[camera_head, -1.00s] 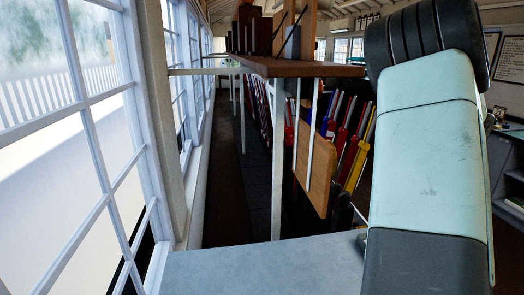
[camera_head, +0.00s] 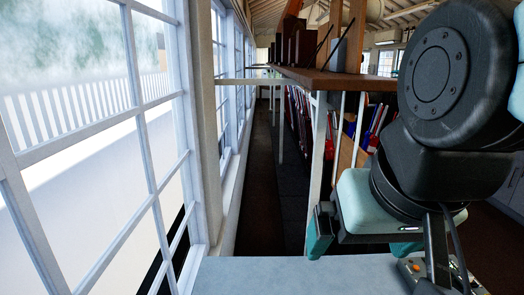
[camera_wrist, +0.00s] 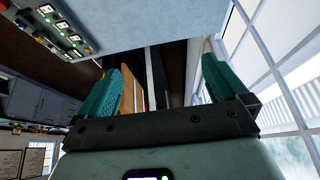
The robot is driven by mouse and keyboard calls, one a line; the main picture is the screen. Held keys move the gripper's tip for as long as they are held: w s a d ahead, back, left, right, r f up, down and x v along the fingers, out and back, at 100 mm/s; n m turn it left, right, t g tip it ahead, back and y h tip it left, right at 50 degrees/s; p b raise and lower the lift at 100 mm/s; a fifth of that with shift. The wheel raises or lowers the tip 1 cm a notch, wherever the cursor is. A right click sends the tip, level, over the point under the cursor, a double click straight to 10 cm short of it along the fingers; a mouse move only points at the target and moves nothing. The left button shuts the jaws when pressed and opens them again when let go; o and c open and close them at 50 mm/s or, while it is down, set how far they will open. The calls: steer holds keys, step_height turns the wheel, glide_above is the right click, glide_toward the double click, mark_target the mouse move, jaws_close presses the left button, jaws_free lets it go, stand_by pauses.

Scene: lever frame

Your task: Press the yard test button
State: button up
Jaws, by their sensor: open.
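My gripper (camera_head: 362,246) has two teal fingers, open with nothing between them, beside the right part of a pale grey top. It also shows in the wrist view (camera_wrist: 160,85), with a wide gap between the fingers. In the head view part of the panel shows at the lower right, mostly behind my arm. I cannot read the labels or tell which is the yard test button.
The grey top (camera_head: 285,275) is otherwise bare. Tall windows (camera_head: 105,130) run along the left. A wooden shelf (camera_head: 335,82) on white posts stands behind, above a row of coloured levers (camera_head: 372,125). A dark narrow aisle (camera_head: 265,190) lies between windows and posts.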

steer(key=shift+s+a+f+n, duration=0.15)
steer(key=shift+s+n, duration=0.15)
steer(key=shift+s, duration=0.2)
jaws_close()
stand_by(1.4)
